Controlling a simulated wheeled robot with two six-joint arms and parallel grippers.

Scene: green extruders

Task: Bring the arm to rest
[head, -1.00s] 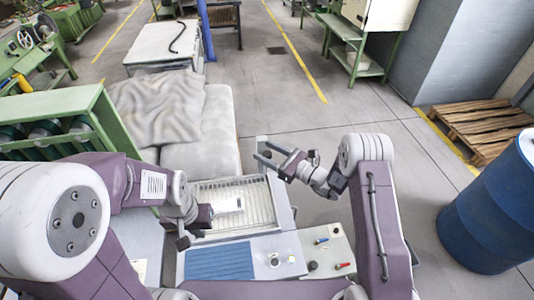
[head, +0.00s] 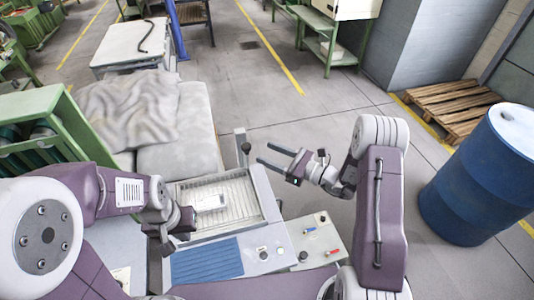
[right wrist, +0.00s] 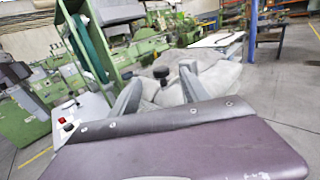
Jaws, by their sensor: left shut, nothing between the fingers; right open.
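My right gripper (head: 262,153) is at mid-frame in the head view, its two grey fingers spread and pointing left. It is empty, over the far right corner of the machine's ribbed tray. In the right wrist view the same gripper (right wrist: 158,88) shows two fingers with a clear gap between them. My left gripper (head: 164,236) is low at the left edge of the tray, partly hidden by its own wrist. It is shut with nothing in it.
The ribbed tray (head: 240,206) joins a panel with knobs (head: 315,238) and a blue ribbed pad (head: 207,260). A black knob (head: 245,148) stands near the right fingers. A grey covered block (head: 180,155) lies behind. A blue barrel (head: 477,180) and pallet (head: 452,107) stand right on open floor.

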